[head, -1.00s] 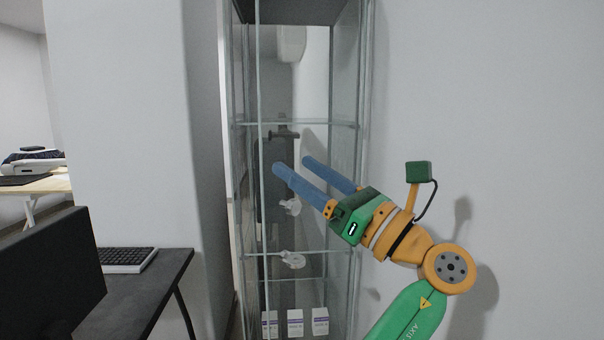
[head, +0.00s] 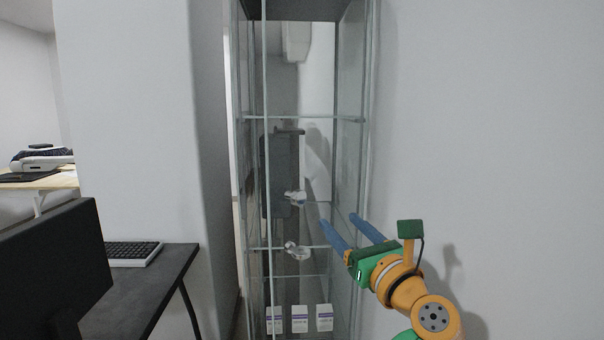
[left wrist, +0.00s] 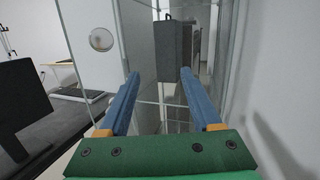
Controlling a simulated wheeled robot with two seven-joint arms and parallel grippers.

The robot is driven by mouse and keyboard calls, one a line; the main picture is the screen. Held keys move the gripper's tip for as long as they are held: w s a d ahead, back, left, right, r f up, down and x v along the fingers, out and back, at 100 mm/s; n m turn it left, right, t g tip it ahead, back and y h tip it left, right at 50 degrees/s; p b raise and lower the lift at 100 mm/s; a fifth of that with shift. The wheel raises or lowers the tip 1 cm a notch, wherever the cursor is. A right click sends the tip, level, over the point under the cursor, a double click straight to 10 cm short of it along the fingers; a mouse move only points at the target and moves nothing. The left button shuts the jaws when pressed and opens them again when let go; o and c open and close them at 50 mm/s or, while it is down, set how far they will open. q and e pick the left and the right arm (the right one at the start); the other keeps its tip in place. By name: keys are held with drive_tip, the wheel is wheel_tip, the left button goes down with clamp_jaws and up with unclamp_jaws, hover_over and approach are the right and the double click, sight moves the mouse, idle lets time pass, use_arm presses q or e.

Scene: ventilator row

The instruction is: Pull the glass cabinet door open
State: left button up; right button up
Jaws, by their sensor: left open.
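The tall glass cabinet (head: 369,90) stands against the wall in the middle of the head view, with glass shelves. I cannot tell its glass door from its side panes there, nor how far it is open. In the left wrist view a glass pane with a round pale disc (left wrist: 101,39), perhaps a knob, stands left of the fingers. My left gripper (head: 338,219) overlaps the cabinet's lower right side in the head view. Its two blue fingers are apart with nothing between them, also in the left wrist view (left wrist: 159,73). Contact with the glass cannot be made out. My right gripper is not in view.
Pale fittings (head: 298,251) and several white boxes (head: 300,320) show through the cabinet glass. A dark desk (head: 150,285) with a keyboard (head: 133,253) and a black monitor (head: 50,270) is at the left. A pale wall (head: 480,130) closes the right side.

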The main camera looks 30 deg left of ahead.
use_arm(q)
drive_tip(key=w+f+h, duration=0.4)
drive_tip(key=f, duration=0.8)
drive_tip(key=n+t+h+p, duration=0.5)
drive_tip(key=n+h+p, duration=0.4)
drive_tip(key=p, duration=1)
approach(296, 200)
drive_tip(key=shift+n+y, duration=0.3)
drive_tip(key=shift+n, duration=0.1)
drive_tip(key=w, duration=0.4)
drive_tip(key=shift+w+a+f, duration=0.15)
drive_tip(key=shift+w+f, duration=0.05)
drive_tip(key=shift+f, duration=0.15)
drive_tip(key=w+b, duration=0.1)
drive_tip(key=w, duration=0.1)
drive_tip(key=w+b, duration=0.1)
drive_tip(key=w, duration=0.1)
drive_tip(key=w+a+b, duration=0.1)
drive_tip(key=w, duration=0.1)
drive_tip(key=shift+w+r, duration=0.1)
drive_tip(key=shift+r, duration=0.25)
drive_tip(key=shift+w+f, duration=0.1)
drive_tip(key=shift+w, duration=0.25)
